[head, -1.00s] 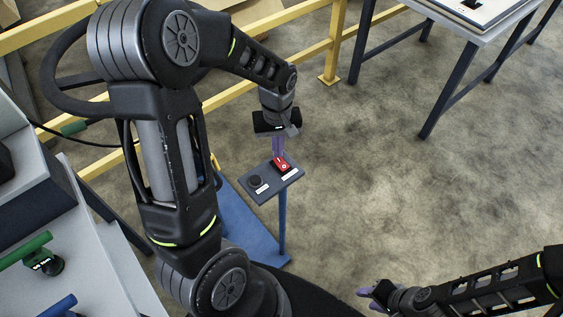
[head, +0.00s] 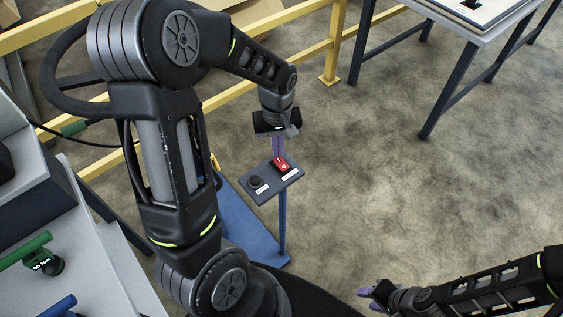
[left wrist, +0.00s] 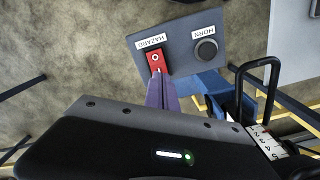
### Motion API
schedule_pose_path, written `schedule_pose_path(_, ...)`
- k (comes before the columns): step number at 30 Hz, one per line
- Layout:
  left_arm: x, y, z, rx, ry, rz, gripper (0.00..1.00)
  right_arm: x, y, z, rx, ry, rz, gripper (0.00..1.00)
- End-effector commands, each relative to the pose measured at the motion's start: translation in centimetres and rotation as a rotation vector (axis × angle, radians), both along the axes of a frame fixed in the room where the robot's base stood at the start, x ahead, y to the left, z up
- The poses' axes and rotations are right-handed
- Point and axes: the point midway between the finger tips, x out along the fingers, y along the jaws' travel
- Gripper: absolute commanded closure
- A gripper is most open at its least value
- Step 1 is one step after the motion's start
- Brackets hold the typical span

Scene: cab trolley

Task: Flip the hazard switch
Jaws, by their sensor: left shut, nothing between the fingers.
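The hazard switch (head: 284,165) is a red rocker with a white ring mark, set on a small dark panel (head: 267,187) on a blue post. In the left wrist view the switch (left wrist: 155,61) sits under a HAZARD label. My left gripper (head: 279,153) points down at it, its purple fingers shut and empty. In the left wrist view the fingertips (left wrist: 157,77) are at the lower end of the red rocker; I cannot tell whether they touch. My right gripper (head: 369,298) is at the lower right, far from the panel, with its fingertips apart and nothing between them.
A round black button (left wrist: 206,50) labelled HORN is beside the switch on the same panel. A yellow railing (head: 330,62) runs behind. A table (head: 470,35) stands at the upper right. Open floor (head: 400,190) lies right of the panel.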

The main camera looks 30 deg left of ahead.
Motion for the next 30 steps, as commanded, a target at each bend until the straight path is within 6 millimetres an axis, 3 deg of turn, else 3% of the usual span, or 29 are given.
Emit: schedule_pose_path(30,0.0,0.0,-0.76,0.0,0.0,0.0,1.0,0.0,0.0,-0.61,0.0,0.0,0.0,0.64)
